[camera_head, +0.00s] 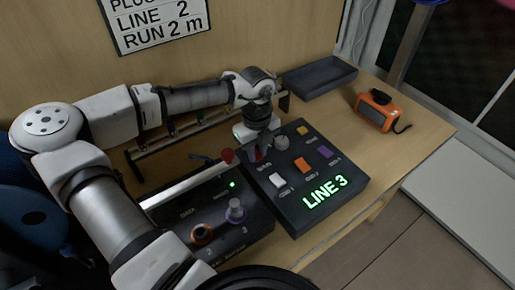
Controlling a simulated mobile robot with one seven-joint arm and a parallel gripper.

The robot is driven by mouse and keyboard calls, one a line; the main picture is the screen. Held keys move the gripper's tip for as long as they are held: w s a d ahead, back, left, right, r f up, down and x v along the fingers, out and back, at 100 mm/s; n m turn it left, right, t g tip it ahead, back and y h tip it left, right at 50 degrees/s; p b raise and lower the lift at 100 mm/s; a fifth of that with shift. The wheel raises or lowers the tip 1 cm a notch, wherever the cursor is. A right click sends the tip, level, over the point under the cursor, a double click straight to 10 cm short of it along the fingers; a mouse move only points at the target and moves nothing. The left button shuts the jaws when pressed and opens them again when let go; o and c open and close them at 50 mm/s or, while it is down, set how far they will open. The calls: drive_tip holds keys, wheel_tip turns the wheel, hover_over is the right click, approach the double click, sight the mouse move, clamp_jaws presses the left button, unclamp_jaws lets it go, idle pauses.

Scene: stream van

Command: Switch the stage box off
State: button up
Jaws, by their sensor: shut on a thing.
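A dark box (318,208) with a lit green "LINE 3" display stands on the wooden table. It carries a grey knob and several coloured switches. A second dark box (252,222) stands to its left, marked "DATA", with a lit green lamp (232,184) and round sockets. I cannot read which one is named stage box. My gripper (258,152) points down at the upper left corner of the LINE 3 box, shut on a small control there. The fingers mostly hide this control, and its position cannot be told.
A low rack (160,147) stands behind. An empty dark tray (320,76) and an orange device (375,112) are at the back right. The table's right front is clear.

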drive_tip(key=shift+w+a+r+g+h+p, duration=0.15)
drive_tip(key=shift+g+h+p, duration=0.2)
drive_tip(key=shift+p, duration=0.5)
drive_tip(key=shift+w+d+r+g+h+p, duration=0.15)
drive_tip(key=shift+g+p, duration=0.3)
drive_tip(key=shift+p, duration=0.4)
drive_tip(key=shift+w+a+f+g+h+p, duration=0.1)
drive_tip(key=shift+a+f+g+h+p, duration=0.1)
drive_tip(key=shift+g+h+p, duration=0.15)
drive_tip(key=o, duration=1)
drive_tip(key=shift+r, duration=0.1)
drive_tip(key=b+v, duration=0.3)
drive_tip(key=v, duration=1)
drive_tip(key=shift+w+a+r, duration=0.15)
drive_tip(key=shift+w+r, duration=0.1)
drive_tip(key=shift+r, duration=0.05)
drive_tip(key=shift+f, duration=0.1)
